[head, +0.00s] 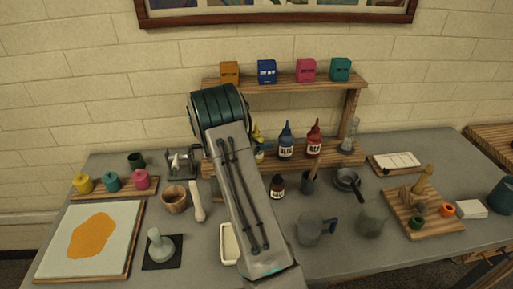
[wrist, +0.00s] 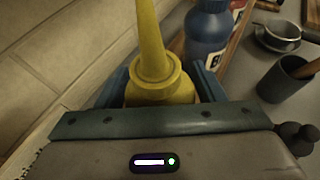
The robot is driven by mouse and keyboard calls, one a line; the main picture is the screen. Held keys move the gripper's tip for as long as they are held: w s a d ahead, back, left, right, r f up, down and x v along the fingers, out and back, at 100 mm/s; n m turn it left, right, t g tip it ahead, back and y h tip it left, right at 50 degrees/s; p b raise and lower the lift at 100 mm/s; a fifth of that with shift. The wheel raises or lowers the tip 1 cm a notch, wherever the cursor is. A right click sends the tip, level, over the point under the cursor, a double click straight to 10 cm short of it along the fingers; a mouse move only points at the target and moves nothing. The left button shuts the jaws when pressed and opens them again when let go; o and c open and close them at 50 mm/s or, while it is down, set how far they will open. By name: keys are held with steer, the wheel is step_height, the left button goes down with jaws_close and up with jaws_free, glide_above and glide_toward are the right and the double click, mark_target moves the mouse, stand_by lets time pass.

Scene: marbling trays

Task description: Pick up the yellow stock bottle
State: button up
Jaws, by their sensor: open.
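The yellow stock bottle (head: 257,132) stands on the low wooden shelf in the head view, mostly hidden behind my arm; only its yellow top and a bit of its pale label show. In the wrist view the yellow bottle (wrist: 160,82) is close up, with its cone nozzle pointing up. My gripper (wrist: 163,88) is open, with one blue finger on each side of the bottle's shoulder. I cannot tell whether either finger touches it. The bottle's lower part is hidden by my gripper body.
A blue bottle (head: 286,146) and a red bottle (head: 314,142) stand to the right on the same shelf (head: 333,158). The blue one also shows in the wrist view (wrist: 207,38). A dark cup (head: 308,183) and small pan (head: 346,179) stand in front. The wall is close behind.

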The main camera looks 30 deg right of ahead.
steer(key=shift+d, duration=0.1)
steer(key=c, duration=0.5)
steer(key=shift+o, duration=0.2)
step_height(320, 180, up, 10)
steer(key=shift+b, duration=0.95)
